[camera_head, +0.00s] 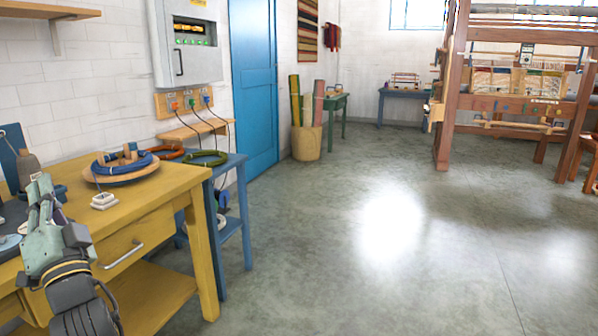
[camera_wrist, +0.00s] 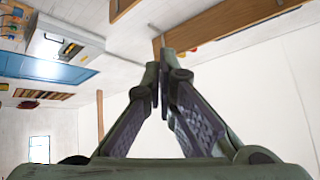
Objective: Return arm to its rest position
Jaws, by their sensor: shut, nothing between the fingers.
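My arm shows at the lower left in the head view, folded up in front of the yellow table (camera_head: 180,185). My gripper (camera_head: 42,182) is at its upper end, above the table's left part. In the wrist view the fingers of my gripper (camera_wrist: 162,75) come together at their tips, with nothing between them. Behind them are the white wall, a wooden shelf and the blue door (camera_wrist: 45,68), seen tilted.
A wooden disc with blue coil (camera_head: 125,172) and a small white block (camera_head: 104,200) are on the yellow table. A blue side table (camera_head: 232,225) stands beside it, with red and green coils on top. A loom (camera_head: 452,90) stands at the back right. The middle floor is clear.

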